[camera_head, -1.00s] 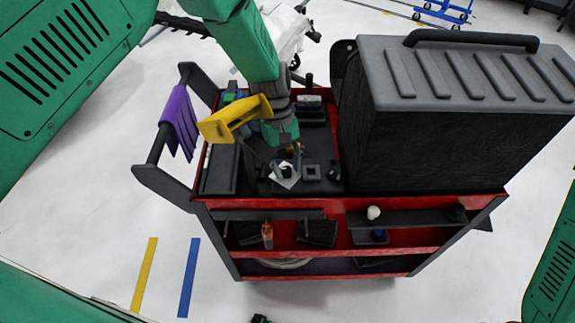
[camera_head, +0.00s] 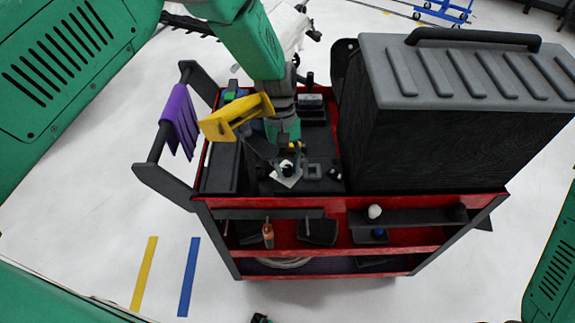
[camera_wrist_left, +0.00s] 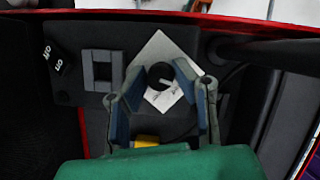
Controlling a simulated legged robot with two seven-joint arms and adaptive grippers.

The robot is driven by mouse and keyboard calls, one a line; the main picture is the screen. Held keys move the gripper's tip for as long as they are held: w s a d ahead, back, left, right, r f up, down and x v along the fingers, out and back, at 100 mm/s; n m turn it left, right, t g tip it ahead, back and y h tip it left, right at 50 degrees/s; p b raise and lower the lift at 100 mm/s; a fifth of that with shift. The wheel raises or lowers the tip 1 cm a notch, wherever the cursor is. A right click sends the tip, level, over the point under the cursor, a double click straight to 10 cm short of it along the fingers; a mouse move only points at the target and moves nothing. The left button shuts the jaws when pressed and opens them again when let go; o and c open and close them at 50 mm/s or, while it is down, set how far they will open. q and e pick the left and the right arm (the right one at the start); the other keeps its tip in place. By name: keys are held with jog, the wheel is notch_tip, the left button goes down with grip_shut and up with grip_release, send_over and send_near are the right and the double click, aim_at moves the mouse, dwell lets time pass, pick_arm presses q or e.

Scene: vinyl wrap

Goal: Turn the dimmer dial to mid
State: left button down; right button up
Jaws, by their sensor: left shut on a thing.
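The dimmer dial (camera_wrist_left: 160,76) is a round black knob with a pale mark, on a light diamond-shaped plate (camera_wrist_left: 158,47) in the left wrist view. In the head view the plate (camera_head: 289,181) lies on the cart's dark top panel. My left gripper (camera_wrist_left: 163,88) points down over the dial, with one finger on each side of it, and is shut on it. In the head view the left gripper (camera_head: 287,163) hides part of the dial. Which setting the dial points to is too small to read. My right gripper is not in view.
Beside the plate are a square grey frame (camera_wrist_left: 103,70) and a black switch with white lettering (camera_wrist_left: 56,60). A big black case (camera_head: 450,130) stands on the right of the red cart (camera_head: 330,240). A purple cloth (camera_head: 180,122) hangs on the cart's left handle.

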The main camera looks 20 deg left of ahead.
pick_arm(q)
jog(key=shift+d+m+g+y+b, duration=0.1)
jog(key=shift+m+g+y+b, duration=0.45)
jog(key=shift+m, duration=1.65)
jog(key=shift+t+y, duration=0.25)
jog(key=shift+y, duration=0.1)
jog(key=c, duration=1.6)
grip_release()
jog(key=v, duration=1.2)
jog(key=shift+w, duration=0.15)
jog(key=shift+p, duration=0.35)
